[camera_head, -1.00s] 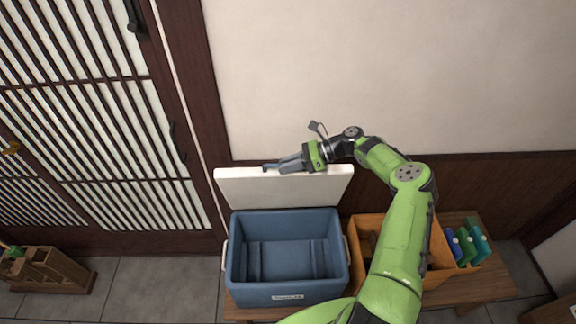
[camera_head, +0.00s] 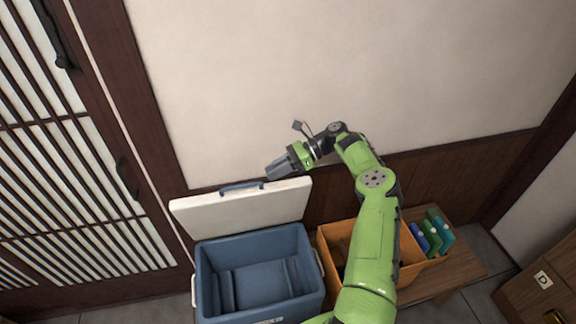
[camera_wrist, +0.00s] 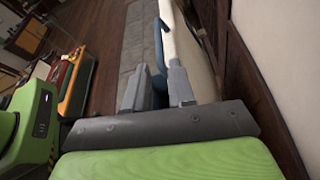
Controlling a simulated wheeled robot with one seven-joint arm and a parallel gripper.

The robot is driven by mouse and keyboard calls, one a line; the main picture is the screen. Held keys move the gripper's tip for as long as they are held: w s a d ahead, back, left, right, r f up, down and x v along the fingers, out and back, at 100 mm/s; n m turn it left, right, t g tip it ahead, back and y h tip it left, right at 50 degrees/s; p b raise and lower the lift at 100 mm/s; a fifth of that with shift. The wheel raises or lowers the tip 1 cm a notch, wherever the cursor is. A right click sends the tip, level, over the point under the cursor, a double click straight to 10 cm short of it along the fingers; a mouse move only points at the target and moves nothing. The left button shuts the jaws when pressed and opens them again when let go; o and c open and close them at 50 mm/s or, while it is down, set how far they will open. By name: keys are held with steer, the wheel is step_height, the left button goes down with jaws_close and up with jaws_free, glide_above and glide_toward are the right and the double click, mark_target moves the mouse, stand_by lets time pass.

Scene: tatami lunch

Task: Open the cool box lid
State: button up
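The blue cool box (camera_head: 206,278) stands open at the lower middle of the head view, and its inside shows empty. Its white lid (camera_head: 240,212) stands raised along the back edge, close to the wall. A blue handle (camera_head: 241,187) sits on the lid's upper edge; it also shows in the wrist view (camera_wrist: 158,42), beside the white lid (camera_wrist: 186,48). My gripper (camera_head: 272,171) is just above and right of the handle, by the lid's top edge. In the wrist view my gripper (camera_wrist: 156,92) has its fingers apart, with nothing clearly held between them.
An orange crate (camera_head: 330,262) stands right of the cool box, partly hidden behind my arm. Blue and green items (camera_head: 432,235) stand at its right on a wooden bench (camera_head: 458,268). The wall (camera_head: 300,70) is close behind. A lattice door (camera_head: 70,190) is at the left.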

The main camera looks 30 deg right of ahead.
steer(key=v, duration=0.4)
steer(key=shift+w+d+r, duration=0.1)
steer(key=shift+d, duration=0.25)
steer(key=shift+s+d+r, duration=0.25)
steer(key=shift+d, duration=0.15)
steer(key=w+a+r+n+g+h+b, duration=0.1)
steer(key=w+a+r+n+g+h, duration=0.2)
steer(key=a+r+n, duration=0.7)
steer(key=s+a+r+n+h, duration=0.3)
steer(key=s+a+h, duration=0.3)
steer(key=a, duration=0.7)
steer(key=s+d+f+n+t+h+b, duration=0.1)
steer(key=s+n, duration=0.4)
steer(key=s, duration=0.9)
steer(key=s+d+n+t+h+b, duration=0.1)
steer(key=s+n+t+h, duration=0.2)
steer(key=s, duration=1)
steer(key=shift+s+f+n+t, duration=0.4)
steer(key=shift+n+t, duration=0.3)
steer(key=shift+n, duration=0.4)
